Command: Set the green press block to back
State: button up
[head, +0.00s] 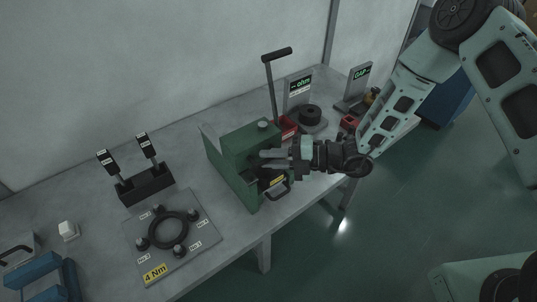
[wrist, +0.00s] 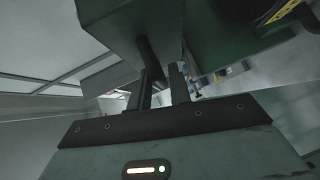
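The green press block (head: 228,158) stands on the grey bench in the middle of the head view. It has a green upper body, a round light cap on top and a dark handle loop at its lower front. My gripper (head: 262,158) reaches in from the right, close to the front face of the press. In the wrist view, green press surfaces (wrist: 220,35) fill the top. My two dark fingers (wrist: 160,88) stand apart, with a dark rod (wrist: 150,58) running down from the press toward the gap. I cannot tell whether they touch it.
A tall lever (head: 270,90) rises behind the press. Red bins (head: 287,127) and a dark round part (head: 310,114) stand behind it to the right. A ring fixture plate (head: 196,240) and a black stand (head: 146,186) are at left. Blue blocks (head: 38,270) lie at lower left.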

aim_at(241, 130)
jog(key=shift+a+f, duration=0.1)
jog(key=shift+a, duration=0.35)
grip_shut()
jog(key=w+a+b, duration=0.1)
jog(key=w+a, duration=0.1)
jog(key=w, duration=0.1)
jog(key=w+a+b, duration=0.1)
jog(key=w+a, duration=0.1)
jog(key=w, duration=0.2)
jog(key=w+a+b, duration=0.1)
jog(key=w+a, duration=0.2)
jog(key=shift+w+f+b, duration=0.1)
jog(key=shift+w+b, duration=0.15)
jog(key=shift+b, duration=0.1)
jog(key=shift+w+a+r, duration=0.1)
jog(key=shift+w+r, duration=0.1)
jog(key=shift+w, duration=0.05)
grip_release()
